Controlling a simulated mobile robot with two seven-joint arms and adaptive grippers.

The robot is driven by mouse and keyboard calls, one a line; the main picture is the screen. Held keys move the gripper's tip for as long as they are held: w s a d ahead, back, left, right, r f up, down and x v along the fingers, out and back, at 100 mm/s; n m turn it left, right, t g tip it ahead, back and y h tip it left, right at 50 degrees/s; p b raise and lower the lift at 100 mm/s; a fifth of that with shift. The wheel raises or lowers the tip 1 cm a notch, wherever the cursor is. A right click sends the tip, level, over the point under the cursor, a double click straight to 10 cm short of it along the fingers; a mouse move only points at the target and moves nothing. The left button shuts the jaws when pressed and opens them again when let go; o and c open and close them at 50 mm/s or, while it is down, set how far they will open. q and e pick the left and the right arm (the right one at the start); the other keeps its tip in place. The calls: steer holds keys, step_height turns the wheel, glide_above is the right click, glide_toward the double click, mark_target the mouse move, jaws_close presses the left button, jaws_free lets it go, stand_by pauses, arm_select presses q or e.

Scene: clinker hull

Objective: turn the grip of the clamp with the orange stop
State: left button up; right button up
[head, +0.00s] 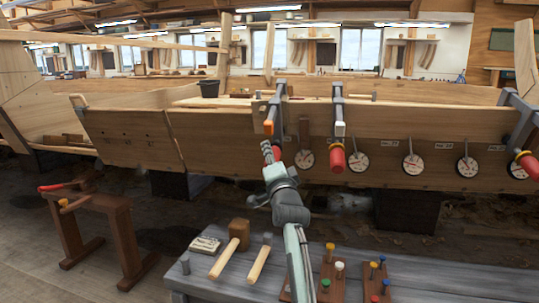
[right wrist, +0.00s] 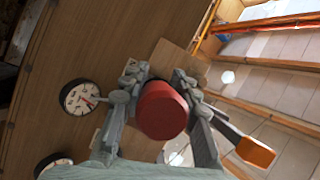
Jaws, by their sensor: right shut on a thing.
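The clamp (head: 277,108) with the orange stop (head: 268,127) sits on the hull's top edge. Its orange stop also shows at the lower right of the right wrist view (right wrist: 255,152). My right gripper (head: 270,154) is at this clamp's red grip (head: 277,153), below the stop. In the right wrist view the fingers (right wrist: 160,98) are shut around the red grip (right wrist: 162,110), one on each side. The grip's round end faces the camera; its far part is hidden. My left gripper is in neither view.
A second clamp (head: 338,115) with a red grip stands close to the right; another (head: 520,125) is at the right edge. Round dials (head: 413,164) line the hull plank (head: 230,143). Below, a grey bench (head: 205,283) holds mallets (head: 238,234) and peg boards (head: 332,270).

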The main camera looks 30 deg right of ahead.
steer(key=shift+f, duration=0.15)
steer(key=o, duration=1.2)
